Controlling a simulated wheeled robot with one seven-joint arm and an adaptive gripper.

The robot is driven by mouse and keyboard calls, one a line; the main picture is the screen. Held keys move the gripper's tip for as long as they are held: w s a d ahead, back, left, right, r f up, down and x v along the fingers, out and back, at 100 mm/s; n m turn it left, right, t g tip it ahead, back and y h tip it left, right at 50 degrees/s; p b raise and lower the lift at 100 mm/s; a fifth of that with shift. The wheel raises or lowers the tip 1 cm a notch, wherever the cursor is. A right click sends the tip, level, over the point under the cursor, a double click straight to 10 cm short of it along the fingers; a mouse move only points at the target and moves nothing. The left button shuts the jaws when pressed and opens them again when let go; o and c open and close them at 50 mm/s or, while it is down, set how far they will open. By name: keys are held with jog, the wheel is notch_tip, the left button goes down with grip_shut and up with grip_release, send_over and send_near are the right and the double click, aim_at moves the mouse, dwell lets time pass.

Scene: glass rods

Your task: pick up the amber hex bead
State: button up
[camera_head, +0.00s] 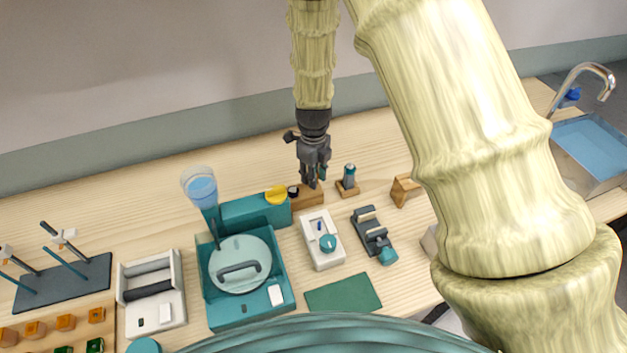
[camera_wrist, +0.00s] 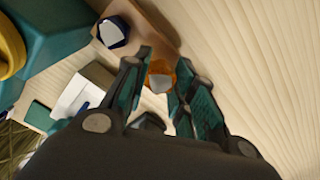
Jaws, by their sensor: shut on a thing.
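The amber hex bead (camera_wrist: 160,78) shows in the wrist view as an orange piece with a pale face, between the two teal-padded fingers. My gripper (camera_wrist: 161,74) is shut on it. In the head view my gripper (camera_head: 313,183) points down at the small wooden block (camera_head: 308,200), and the bead is hidden there. The block also shows in the wrist view (camera_wrist: 150,22), just beyond the bead. I cannot tell whether the bead still touches the block.
A dark bead with a pale face (camera_wrist: 112,32) sits at the block's left end. Close by stand a teal machine (camera_head: 240,212) with a yellow knob, a teal-topped bottle (camera_head: 349,176) on a wooden base, and a white device (camera_head: 321,240). The table behind the block is clear.

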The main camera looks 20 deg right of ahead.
notch_tip(320, 180, up, 8)
jog(key=b, duration=0.2)
jog(key=shift+f, duration=0.1)
dwell(0.7)
